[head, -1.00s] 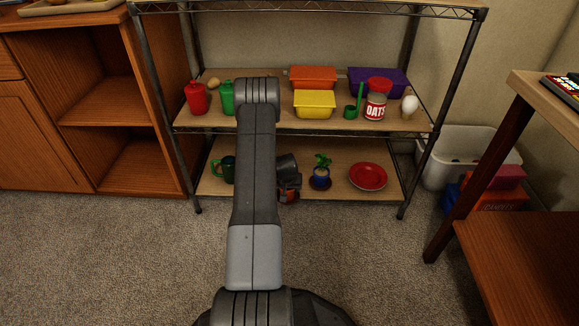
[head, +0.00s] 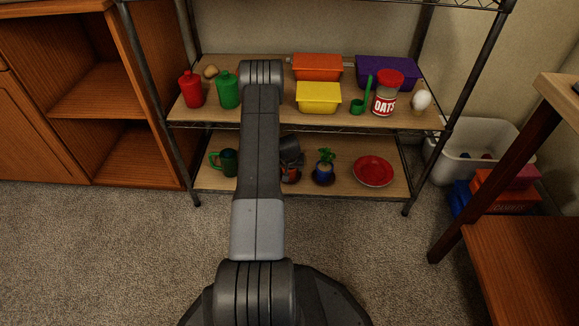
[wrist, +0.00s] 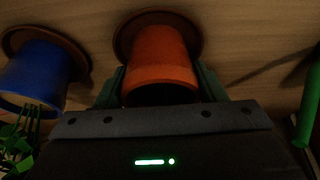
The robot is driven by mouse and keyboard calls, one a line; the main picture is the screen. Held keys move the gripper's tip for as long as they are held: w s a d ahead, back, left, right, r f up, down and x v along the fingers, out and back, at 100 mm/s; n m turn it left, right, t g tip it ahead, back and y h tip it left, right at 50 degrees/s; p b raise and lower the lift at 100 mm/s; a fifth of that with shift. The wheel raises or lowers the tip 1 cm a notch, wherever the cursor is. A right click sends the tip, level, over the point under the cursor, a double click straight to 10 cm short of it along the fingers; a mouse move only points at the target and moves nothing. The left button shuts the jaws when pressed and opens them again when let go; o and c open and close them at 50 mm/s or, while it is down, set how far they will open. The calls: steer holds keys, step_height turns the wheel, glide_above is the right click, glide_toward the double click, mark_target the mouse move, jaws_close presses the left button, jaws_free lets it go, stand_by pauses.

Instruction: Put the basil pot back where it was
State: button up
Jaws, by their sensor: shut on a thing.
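My gripper (wrist: 160,85) is shut on an orange pot (wrist: 162,58). In the wrist view a brown saucer (wrist: 124,36) shows around the pot's base; I cannot tell whether the pot rests in it or is just above it. Whatever grows in this pot is hidden by the gripper. In the head view the orange pot (head: 290,175) is partly behind my arm, at the lower shelf. A blue pot (head: 324,171) with a green plant stands just right of it on a brown saucer, and appears at the left in the wrist view (wrist: 38,68).
A green mug (head: 225,161) stands left of my arm on the lower shelf (head: 217,181), and a red plate (head: 373,171) lies at the right. The upper shelf (head: 290,118) above my gripper holds bottles, bins and an oats can (head: 385,100). A table (head: 540,210) stands at the right.

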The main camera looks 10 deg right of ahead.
steer(key=shift+f, duration=0.2)
steer(key=o, duration=1.3)
steer(key=shift+r, duration=0.1)
